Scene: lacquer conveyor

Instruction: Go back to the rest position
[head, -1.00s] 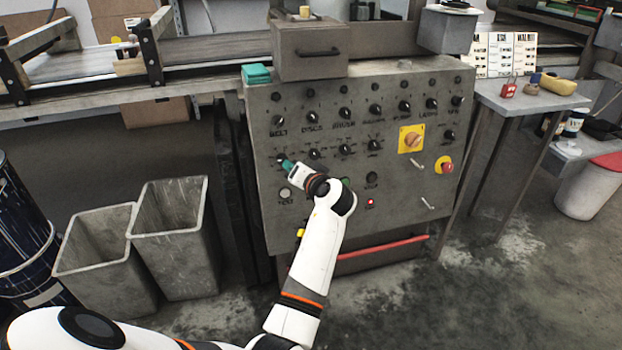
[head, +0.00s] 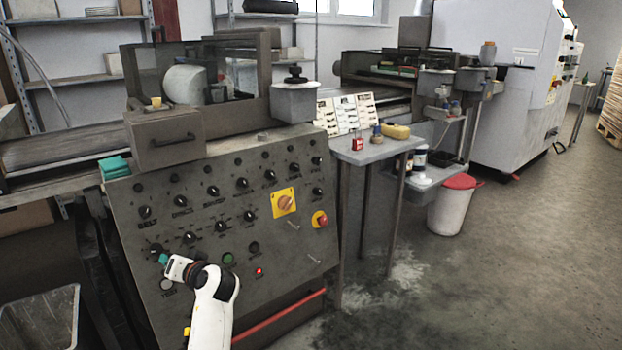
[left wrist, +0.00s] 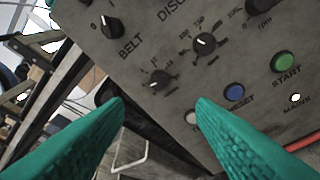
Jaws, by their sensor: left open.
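My left gripper (head: 166,258) is in front of the lower left of the grey control panel (head: 222,225) in the head view. In the left wrist view its two green fingers (left wrist: 160,108) are spread apart with nothing between them. Beyond them are the panel's BELT knob (left wrist: 112,27), a smaller knob (left wrist: 155,82), a blue RESET button (left wrist: 234,93) and a green START button (left wrist: 284,61). The fingers appear apart from the panel, though the left fingertip is close to its lower edge. My right gripper is in neither view.
A grey side table (head: 375,152) with a red padlock (head: 357,142) and a yellow item (head: 396,131) stands right of the panel. A red-lidded white bin (head: 452,212) is farther right. A grey bin (head: 42,318) is at lower left. Open floor lies at the right.

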